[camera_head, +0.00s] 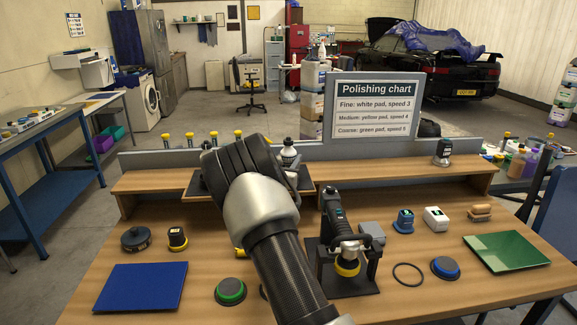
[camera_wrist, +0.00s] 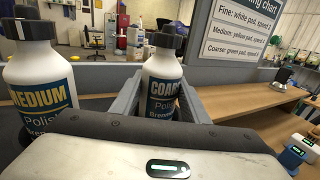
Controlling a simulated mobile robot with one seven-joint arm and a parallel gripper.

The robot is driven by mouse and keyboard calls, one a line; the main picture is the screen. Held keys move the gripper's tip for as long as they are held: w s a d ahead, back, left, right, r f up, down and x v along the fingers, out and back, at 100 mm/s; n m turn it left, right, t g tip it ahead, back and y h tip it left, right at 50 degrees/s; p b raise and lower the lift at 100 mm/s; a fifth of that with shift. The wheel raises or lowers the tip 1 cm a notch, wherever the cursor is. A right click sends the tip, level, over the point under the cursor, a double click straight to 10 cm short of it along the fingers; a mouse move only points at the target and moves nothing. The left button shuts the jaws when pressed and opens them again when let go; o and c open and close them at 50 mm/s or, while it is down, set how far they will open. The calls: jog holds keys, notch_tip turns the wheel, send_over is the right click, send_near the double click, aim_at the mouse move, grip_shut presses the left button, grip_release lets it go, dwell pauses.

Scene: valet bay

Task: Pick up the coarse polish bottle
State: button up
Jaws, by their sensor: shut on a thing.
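The coarse polish bottle (camera_wrist: 162,82) is white with a dark blue label and a dark cap, upright between my gripper's two grey fingers in the wrist view. My gripper (camera_wrist: 160,95) is shut on it. In the head view my arm hides most of the bottle; a white bottle with a dark cap (camera_head: 289,153) shows just right of my wrist. The medium polish bottle (camera_wrist: 40,70) stands to the left of my gripper in the wrist view, apart from the coarse bottle.
The polishing chart (camera_head: 374,107) stands behind the bench shelf (camera_head: 400,172). The raised back panel (camera_head: 440,147) runs behind the shelf.

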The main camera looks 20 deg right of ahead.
notch_tip(320, 180, up, 10)
jog(key=shift+r, duration=0.1)
dwell(0.4)
